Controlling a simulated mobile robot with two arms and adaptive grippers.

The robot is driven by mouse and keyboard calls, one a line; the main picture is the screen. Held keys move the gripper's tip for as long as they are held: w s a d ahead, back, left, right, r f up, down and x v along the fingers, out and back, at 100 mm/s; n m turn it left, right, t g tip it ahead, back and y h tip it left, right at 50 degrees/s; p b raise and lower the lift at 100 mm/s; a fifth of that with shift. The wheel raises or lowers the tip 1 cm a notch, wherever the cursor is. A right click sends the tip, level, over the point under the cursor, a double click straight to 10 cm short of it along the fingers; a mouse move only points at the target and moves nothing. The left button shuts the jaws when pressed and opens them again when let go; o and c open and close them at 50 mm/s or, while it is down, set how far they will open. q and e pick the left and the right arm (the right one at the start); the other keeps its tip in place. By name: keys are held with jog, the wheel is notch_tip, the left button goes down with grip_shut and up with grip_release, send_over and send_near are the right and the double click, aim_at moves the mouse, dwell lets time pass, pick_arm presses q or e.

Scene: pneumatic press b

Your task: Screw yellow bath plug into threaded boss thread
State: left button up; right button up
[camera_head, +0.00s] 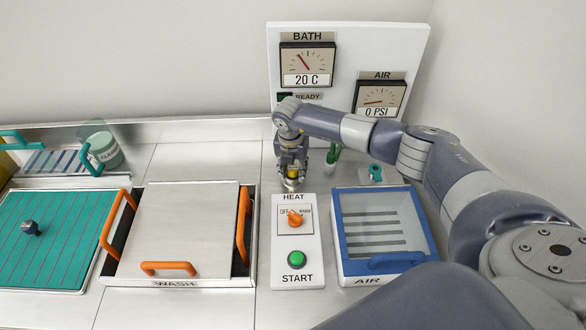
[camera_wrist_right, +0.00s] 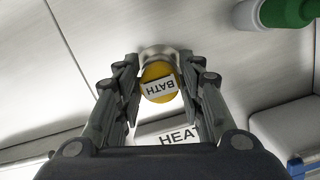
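The yellow bath plug (camera_wrist_right: 158,84), with a white BATH label, sits between the fingers of my right gripper (camera_wrist_right: 160,72) in the right wrist view. The fingertips lie against both its sides, so the gripper looks shut on it. A round metal boss (camera_wrist_right: 158,52) shows just behind the plug; its thread is hidden, and I cannot tell how deep the plug sits. In the head view my right gripper (camera_head: 292,172) points down above the HEAT panel, and a little of the yellow plug shows between its fingers. My left gripper is not in view.
The HEAT and START panel (camera_head: 283,240) is just in front of the gripper. The blue-framed AIR box (camera_head: 338,235) is to the right, the WASH lid (camera_head: 180,235) to the left. A green-handled part (camera_head: 333,153) stands close behind on the right. Gauges hang on the back board (camera_head: 350,50).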

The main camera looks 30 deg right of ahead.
jog(key=shift+m, duration=1)
jog(key=shift+c, duration=0.6)
jog(key=m, duration=0.4)
jog(key=shift+s+g+h, duration=0.1)
jog(key=shift+g+h, duration=0.2)
jog(key=shift+g, duration=0.1)
jog(key=m+g, duration=0.1)
jog(key=m, duration=0.5)
jog(key=shift+s+f, duration=0.1)
jog(key=o, duration=0.6)
jog(key=shift+c, duration=0.2)
jog(key=shift+f, duration=0.1)
